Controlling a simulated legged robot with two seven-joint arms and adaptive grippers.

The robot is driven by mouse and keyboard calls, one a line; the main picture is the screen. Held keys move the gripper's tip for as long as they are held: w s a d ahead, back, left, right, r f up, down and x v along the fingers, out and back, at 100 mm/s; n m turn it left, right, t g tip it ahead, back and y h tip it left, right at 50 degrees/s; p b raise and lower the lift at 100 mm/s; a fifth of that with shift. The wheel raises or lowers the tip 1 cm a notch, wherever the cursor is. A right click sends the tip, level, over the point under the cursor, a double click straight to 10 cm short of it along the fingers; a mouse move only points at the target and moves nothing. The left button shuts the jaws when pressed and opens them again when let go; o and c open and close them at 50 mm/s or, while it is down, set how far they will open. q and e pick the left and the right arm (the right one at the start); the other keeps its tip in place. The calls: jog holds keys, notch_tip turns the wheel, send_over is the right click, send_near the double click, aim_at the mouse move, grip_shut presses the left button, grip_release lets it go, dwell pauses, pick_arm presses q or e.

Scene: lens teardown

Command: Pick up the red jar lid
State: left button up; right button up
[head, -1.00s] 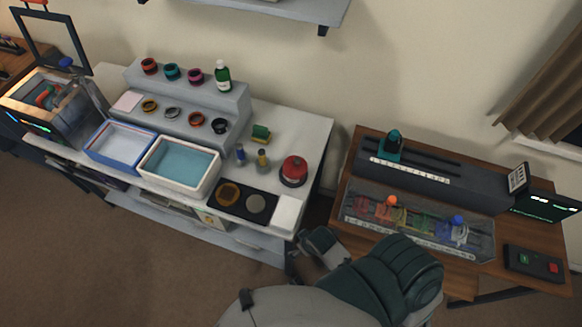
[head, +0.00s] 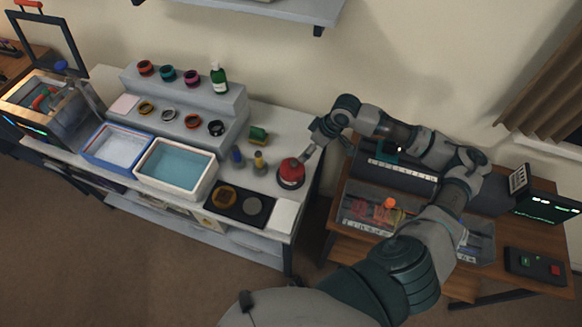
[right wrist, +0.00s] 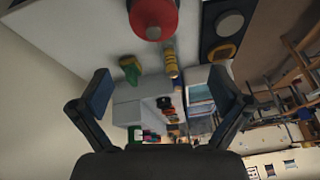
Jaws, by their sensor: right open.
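The red jar lid (head: 290,171) shows as a red rounded piece near the right end of the white bench in the head view. In the right wrist view the red lid (right wrist: 153,14) is cut off by the top edge, above the space between the fingers. My right gripper (head: 309,150) is just above and to the right of the lid, partly hidden by its own wrist. In the right wrist view my right gripper (right wrist: 160,92) is open, with nothing between its fingers. My left gripper is not in view.
A black mat (head: 240,205) and a tray of blue liquid (head: 176,168) lie further left. A wooden desk (head: 330,200) stands right.

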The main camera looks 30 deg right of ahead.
jog(key=d, duration=0.2)
send_near(292, 167)
jog(key=x, duration=0.6)
jog(key=shift+w+d+r, duration=0.1)
jog(key=shift+w, duration=0.25)
jog(key=shift+f, duration=0.25)
jog(key=shift+w+f, duration=0.15)
jog(key=shift+f, duration=0.15)
jog(key=f, duration=0.2)
jog(key=w+f, duration=0.1)
jog(key=f, duration=0.1)
jog(key=shift+w+d+f, duration=0.1)
jog(key=shift+d+f, duration=0.1)
jog(key=shift+f, duration=0.15)
jog(key=shift+a, duration=0.7)
jog(key=c, duration=0.8)
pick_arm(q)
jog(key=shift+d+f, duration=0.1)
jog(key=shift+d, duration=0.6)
pick_arm(e)
jog(key=shift+d, duration=0.2)
jog(key=shift+c, duration=0.2)
